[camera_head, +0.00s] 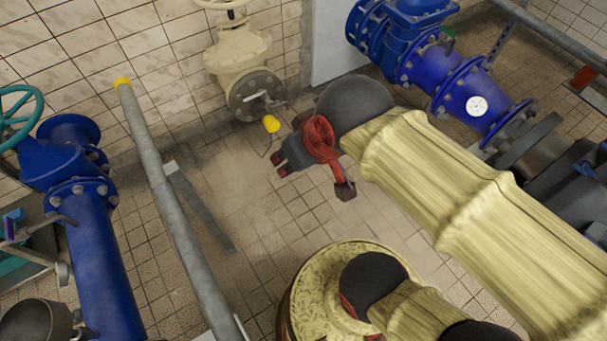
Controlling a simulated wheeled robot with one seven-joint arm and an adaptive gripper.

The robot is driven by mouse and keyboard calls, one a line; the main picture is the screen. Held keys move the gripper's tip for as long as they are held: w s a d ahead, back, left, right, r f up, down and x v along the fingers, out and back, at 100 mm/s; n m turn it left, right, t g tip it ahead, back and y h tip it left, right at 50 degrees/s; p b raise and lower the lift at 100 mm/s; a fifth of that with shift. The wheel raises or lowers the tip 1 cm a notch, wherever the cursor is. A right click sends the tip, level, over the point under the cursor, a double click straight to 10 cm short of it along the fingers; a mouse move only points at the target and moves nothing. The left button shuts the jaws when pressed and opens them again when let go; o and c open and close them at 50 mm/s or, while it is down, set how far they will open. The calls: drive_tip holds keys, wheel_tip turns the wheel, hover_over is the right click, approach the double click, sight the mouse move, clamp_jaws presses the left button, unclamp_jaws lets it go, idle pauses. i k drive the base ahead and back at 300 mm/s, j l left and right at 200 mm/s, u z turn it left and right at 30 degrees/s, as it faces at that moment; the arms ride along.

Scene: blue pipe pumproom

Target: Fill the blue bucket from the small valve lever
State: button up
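A small lever with a yellow handle (271,123) sticks out in front of the dark round flange (255,95) of a cream valve by the tiled wall. A thin dark wire or rod hangs below the handle. My gripper (312,178) is in the middle of the view, to the right of and below the yellow handle, apart from it in the picture. Its red and black fingers are spread and nothing shows between them. I cannot make out a blue bucket in this view.
A grey rail with a yellow cap (180,200) runs down the left side. Blue pipes stand at left (95,260) and upper right (440,70). A dark round container (35,322) is at lower left.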

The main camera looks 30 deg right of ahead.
sight(264, 92)
drive_tip(key=k+j, duration=0.15)
drive_tip(key=i+l+u, duration=0.15)
drive_tip(key=i+l, duration=0.4)
drive_tip(key=i+l+u, duration=0.1)
drive_tip(key=i+l, duration=0.45)
drive_tip(key=i+l+u, duration=0.15)
drive_tip(key=i+l, duration=0.35)
drive_tip(key=l, duration=0.2)
